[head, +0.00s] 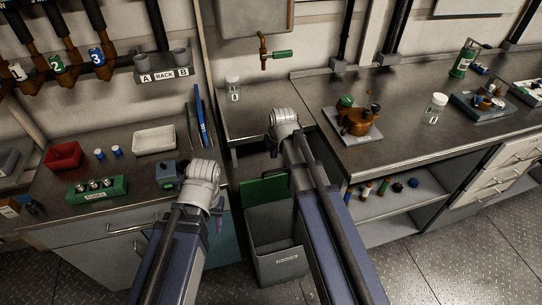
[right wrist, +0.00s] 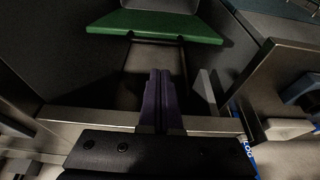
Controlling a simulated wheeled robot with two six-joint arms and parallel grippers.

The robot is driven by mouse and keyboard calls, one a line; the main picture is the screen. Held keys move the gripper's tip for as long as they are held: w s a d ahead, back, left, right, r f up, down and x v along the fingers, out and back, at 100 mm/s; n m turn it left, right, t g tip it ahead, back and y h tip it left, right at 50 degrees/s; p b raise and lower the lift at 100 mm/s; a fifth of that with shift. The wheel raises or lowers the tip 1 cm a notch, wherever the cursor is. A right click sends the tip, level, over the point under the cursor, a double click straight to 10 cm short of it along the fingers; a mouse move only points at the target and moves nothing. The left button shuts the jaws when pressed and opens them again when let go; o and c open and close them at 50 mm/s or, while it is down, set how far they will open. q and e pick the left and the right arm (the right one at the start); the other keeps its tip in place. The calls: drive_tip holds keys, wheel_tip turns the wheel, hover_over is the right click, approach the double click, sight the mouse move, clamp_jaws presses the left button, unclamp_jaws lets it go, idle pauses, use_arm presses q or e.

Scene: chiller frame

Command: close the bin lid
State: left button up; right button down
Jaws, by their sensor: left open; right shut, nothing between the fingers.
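The grey bin (head: 275,262) stands on the floor in the gap between the counters. Its green lid (head: 264,188) is raised at the back of the bin, so the bin is open. In the right wrist view the green lid (right wrist: 155,26) spans the top, beyond my fingertips. My right gripper (right wrist: 162,75) is shut and empty, its purple fingers apart from the lid in that picture. In the head view my right arm hides part of the bin's right side. My left gripper (head: 218,224) is open and empty, left of the bin, mostly hidden by its wrist.
The left counter (head: 120,200) holds a red tray (head: 63,156), a white tray (head: 154,140) and a green rack (head: 97,190). The right counter (head: 400,140) carries a copper-coloured apparatus (head: 357,122) and a jar (head: 435,108). Counter edges flank the bin closely.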

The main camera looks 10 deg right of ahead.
drive_tip(key=shift+s, duration=0.1)
drive_tip(key=b+x, duration=0.9)
drive_tip(key=x, duration=0.1)
idle(0.4)
